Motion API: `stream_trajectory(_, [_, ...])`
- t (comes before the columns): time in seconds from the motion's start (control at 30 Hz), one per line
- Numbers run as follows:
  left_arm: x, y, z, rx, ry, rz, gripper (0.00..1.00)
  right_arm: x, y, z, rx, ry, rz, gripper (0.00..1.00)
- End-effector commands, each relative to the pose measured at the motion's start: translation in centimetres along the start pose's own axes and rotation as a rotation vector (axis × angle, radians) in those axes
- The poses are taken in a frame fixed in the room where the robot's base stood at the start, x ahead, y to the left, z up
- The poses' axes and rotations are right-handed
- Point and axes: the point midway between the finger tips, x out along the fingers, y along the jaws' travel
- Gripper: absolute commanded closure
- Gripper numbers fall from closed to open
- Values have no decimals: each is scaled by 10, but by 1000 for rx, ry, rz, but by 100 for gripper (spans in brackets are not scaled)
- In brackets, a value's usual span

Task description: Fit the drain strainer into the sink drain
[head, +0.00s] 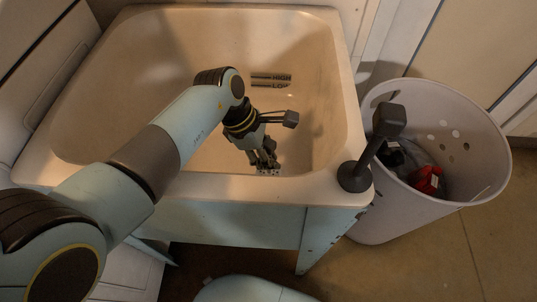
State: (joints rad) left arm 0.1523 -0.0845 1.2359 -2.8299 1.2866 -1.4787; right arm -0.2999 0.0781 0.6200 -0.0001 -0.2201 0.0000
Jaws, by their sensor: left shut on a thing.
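The utility sink (120,55) is a cream basin that fills the middle of the head view. My left arm reaches over its front rim from the left, and my left gripper (266,163) points down inside the basin near the front wall. It is shut on a small grey perforated piece, the drain strainer (268,171), of which only the lower edge shows below the fingers. The rest of the strainer is covered by the gripper. The drain itself is not visible; the front rim and the gripper hide that part of the basin floor. My right gripper is not in view.
A dark grey post with a block-shaped top (390,120) stands on the sink's front right corner. A pale bin (470,180) with dark and red items inside stands right of the sink.

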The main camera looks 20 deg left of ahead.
Motion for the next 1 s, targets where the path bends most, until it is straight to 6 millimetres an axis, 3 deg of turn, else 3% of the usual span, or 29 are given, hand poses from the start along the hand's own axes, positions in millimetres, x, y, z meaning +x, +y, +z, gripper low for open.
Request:
stream_trajectory(0.17, [5,0,-2,0,0,0,100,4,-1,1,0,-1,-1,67])
stream_trajectory(0.2, [5,0,-2,0,0,0,88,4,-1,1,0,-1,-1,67])
stream_trajectory(0.4, [4,0,-2,0,0,0,62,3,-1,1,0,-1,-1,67])
stream_trajectory(0.77, [-2,0,-2,0,0,1,62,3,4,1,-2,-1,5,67])
stream_trajectory(1.0, [-47,1,-2,1,1,4,62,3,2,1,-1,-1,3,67])
